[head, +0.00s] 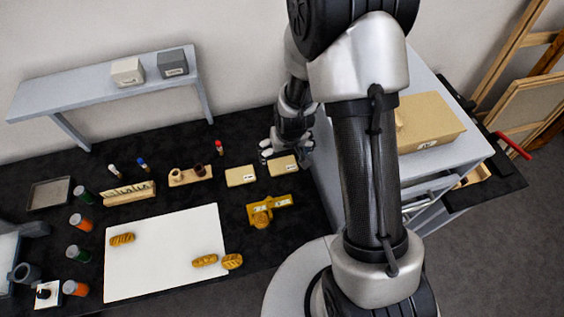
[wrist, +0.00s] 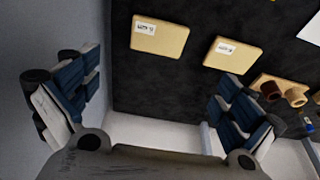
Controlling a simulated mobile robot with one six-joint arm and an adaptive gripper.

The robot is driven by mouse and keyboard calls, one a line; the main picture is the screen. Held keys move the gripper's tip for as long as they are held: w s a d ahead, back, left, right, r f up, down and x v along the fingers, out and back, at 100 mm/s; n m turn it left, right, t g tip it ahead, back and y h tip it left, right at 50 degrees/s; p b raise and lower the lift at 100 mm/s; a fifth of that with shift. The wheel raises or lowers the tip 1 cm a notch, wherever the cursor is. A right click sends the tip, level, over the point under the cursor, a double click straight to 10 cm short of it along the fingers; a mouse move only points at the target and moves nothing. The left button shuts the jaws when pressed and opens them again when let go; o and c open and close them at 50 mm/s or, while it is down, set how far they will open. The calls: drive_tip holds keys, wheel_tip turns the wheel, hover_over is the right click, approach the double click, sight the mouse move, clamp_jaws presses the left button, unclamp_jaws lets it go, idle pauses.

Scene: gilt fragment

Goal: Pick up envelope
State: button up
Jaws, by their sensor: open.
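Two flat tan labelled packets that look like envelopes lie on the black table. The right one (head: 283,166) is beside my gripper (head: 279,150) and shows at the upper left in the wrist view (wrist: 170,43). The other packet (head: 240,176) lies to its left and shows at the upper right of centre in the wrist view (wrist: 228,60). The frames do not show which packet the task means. My gripper is open and empty, and its fingers (wrist: 155,105) are spread wide in the wrist view. In the head view, it slightly overlaps the far edge of the right packet.
A wooden holder (head: 190,176) with small pots stands left of the packets. A yellow tool (head: 262,211) lies in front of them. A grey cabinet (head: 460,170) with a tan box (head: 430,121) rises close on the right. A white board (head: 165,250) lies at the front left.

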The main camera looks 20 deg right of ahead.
drive_tip(key=b, duration=0.4)
hover_over(283, 165)
drive_tip(key=s, duration=0.2)
drive_tip(key=x, duration=0.3)
drive_tip(key=s+x, duration=0.1)
drive_tip(key=x, duration=0.3)
drive_tip(key=shift+s+a+f, duration=0.2)
drive_tip(key=shift+f, duration=0.1)
drive_tip(key=b+x, duration=0.5)
drive_tip(key=shift+s+d+f, duration=0.15)
drive_tip(key=shift+s+f, duration=0.05)
drive_tip(key=shift+s, duration=0.05)
drive_tip(key=shift+r, duration=0.1)
drive_tip(key=shift+c, duration=0.5)
drive_tip(key=c, duration=0.7)
